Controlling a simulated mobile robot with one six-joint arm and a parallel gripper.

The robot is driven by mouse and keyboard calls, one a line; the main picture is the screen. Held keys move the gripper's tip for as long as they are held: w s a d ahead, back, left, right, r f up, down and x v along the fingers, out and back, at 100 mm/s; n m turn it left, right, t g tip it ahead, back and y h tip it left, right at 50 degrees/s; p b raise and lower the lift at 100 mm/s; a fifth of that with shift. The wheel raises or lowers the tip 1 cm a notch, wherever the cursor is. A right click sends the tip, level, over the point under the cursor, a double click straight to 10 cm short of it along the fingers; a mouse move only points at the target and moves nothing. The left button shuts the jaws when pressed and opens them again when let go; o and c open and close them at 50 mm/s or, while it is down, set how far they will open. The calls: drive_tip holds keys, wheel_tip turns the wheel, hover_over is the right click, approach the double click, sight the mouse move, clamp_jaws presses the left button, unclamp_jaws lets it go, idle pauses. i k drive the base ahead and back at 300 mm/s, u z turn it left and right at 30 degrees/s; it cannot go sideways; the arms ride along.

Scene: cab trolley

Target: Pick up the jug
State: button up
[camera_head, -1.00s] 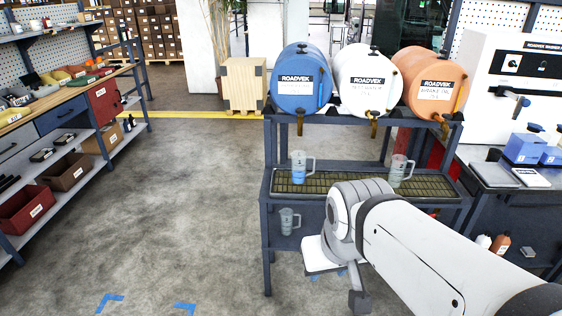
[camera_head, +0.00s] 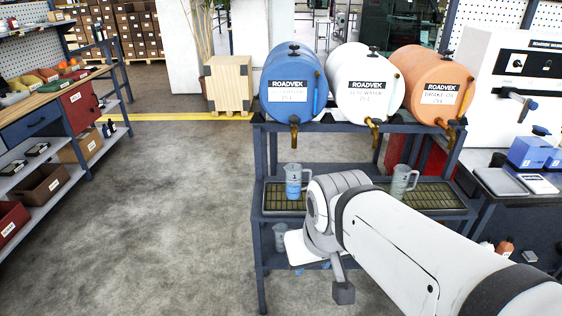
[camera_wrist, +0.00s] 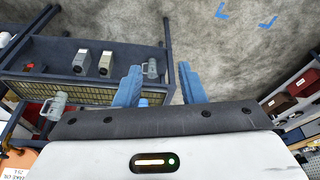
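One clear jug with blue liquid (camera_head: 293,182) stands upright on the rack's grated tray below the blue drum. A second, clear jug (camera_head: 403,182) stands on the tray to the right; a jug on the tray also shows in the wrist view (camera_wrist: 56,104). A third jug (camera_head: 280,236) stands on the lower shelf, partly hidden by my wrist; it also shows in the wrist view (camera_wrist: 150,68). My gripper (camera_wrist: 160,90) is open, its two blue fingers apart with nothing between them. It is in front of the rack, apart from the lower-shelf jug.
The dark metal rack (camera_head: 259,220) carries blue (camera_head: 291,85), white (camera_head: 364,85) and orange (camera_head: 433,88) drums with taps. Two grey containers (camera_wrist: 94,63) stand on its lower shelf. A workbench (camera_head: 55,101) is at left, a white machine (camera_head: 512,100) at right. The floor between is clear.

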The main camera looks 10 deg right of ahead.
sight(294, 171)
drive_tip(key=i, duration=1)
drive_tip(key=u, duration=0.05)
